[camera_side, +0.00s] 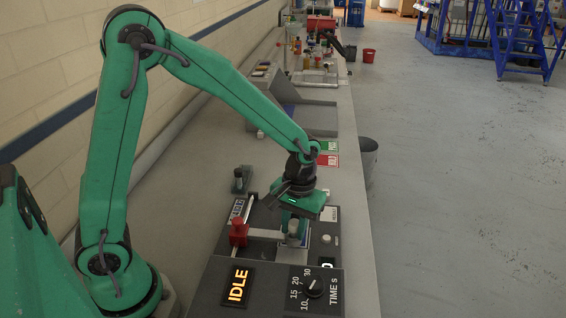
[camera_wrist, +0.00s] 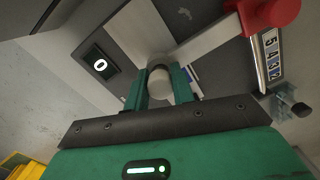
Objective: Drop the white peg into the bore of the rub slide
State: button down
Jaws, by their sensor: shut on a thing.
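The white peg (camera_wrist: 159,86) shows in the wrist view as a pale round body between my gripper's two green fingers (camera_wrist: 167,84). My gripper (camera_side: 294,228) is shut on it and points down over the tester in the side view. The rub slide is a pale arm (camera_side: 264,234) running right from a red block (camera_side: 238,232) on a rail. In the wrist view the arm (camera_wrist: 205,41) leads from the red part to the peg's place. The bore is hidden behind the peg and fingers. I cannot tell whether the peg is in it or above it.
The tester's front panel has an IDLE display (camera_side: 237,285) and a time dial (camera_side: 314,286). A small green clamp-like piece (camera_side: 241,179) stands behind the tester. Red and green cards (camera_side: 327,160) lie farther back. The bench's right strip is clear.

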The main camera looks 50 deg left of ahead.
jog(key=shift+s+d+f, duration=0.1)
jog(key=shift+s+f, duration=0.05)
jog(key=shift+f, duration=0.45)
jog(key=c, duration=1.3)
grip_release()
jog(key=shift+o, duration=0.8)
jog(key=shift+r, duration=0.55)
jog(key=shift+o, duration=0.2)
jog(key=r, duration=0.5)
jog(key=w+r, duration=0.1)
jog(key=r, duration=0.1)
jog(key=shift+r, duration=0.35)
jog(key=shift+s+r, duration=0.1)
jog(key=shift+s+a+r, duration=0.2)
jog(key=shift+a+r, duration=0.1)
jog(key=shift+r, duration=0.1)
jog(key=s+a+r+m+t, duration=0.2)
jog(key=s+a+r+t, duration=0.1)
jog(key=s, duration=0.4)
jog(key=s+a+r+m+t, duration=0.2)
jog(key=s+a+r+t, duration=0.1)
jog(key=s+r, duration=0.2)
jog(key=shift+s+r+m, duration=0.35)
jog(key=shift+s+m, duration=0.05)
jog(key=shift+s, duration=0.5)
